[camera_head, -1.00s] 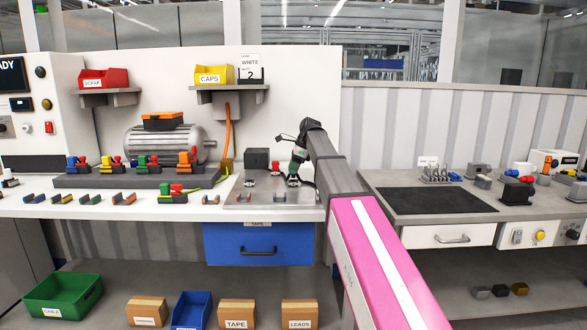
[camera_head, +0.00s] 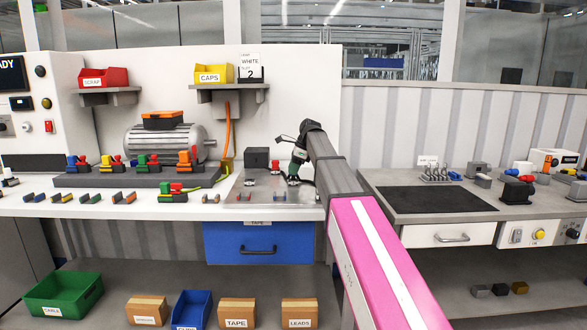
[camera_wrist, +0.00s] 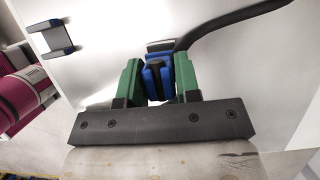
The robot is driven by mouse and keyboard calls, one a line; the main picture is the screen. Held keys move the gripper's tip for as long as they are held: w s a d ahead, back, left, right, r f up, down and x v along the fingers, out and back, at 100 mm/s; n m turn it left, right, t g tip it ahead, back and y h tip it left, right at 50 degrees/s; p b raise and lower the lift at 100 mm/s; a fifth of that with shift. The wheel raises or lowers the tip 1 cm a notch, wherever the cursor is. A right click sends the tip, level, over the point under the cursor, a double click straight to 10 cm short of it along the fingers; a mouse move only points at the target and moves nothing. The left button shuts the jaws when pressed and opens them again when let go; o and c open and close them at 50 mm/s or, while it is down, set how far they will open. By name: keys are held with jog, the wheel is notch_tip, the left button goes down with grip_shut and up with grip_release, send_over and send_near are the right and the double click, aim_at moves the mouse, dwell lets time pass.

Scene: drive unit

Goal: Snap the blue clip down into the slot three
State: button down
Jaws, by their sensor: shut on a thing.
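My gripper (camera_wrist: 158,78) is shut on the blue clip (camera_wrist: 153,84), which sits between its two green fingers in the wrist view. A dark cable (camera_wrist: 215,28) runs from beside the clip to the upper right. A small grey metal piece (camera_wrist: 160,46) shows just beyond the clip; I cannot tell whether the clip is seated in it. In the head view my gripper (camera_head: 294,178) is low over the right part of the grey metal plate (camera_head: 238,199). The clip is too small to make out there, and I cannot tell which slot is number three.
A dark block (camera_head: 257,158) stands at the back of the plate. Another grey clip-like piece (camera_wrist: 52,38) lies at upper left in the wrist view. Several coloured switches stand on a dark rail (camera_head: 120,181) to the left. A dark mat (camera_head: 435,200) lies right.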

jog(key=shift+f, duration=0.95)
jog(key=shift+f, duration=0.1)
jog(key=c, duration=0.8)
grip_release()
jog(key=shift+o, duration=0.2)
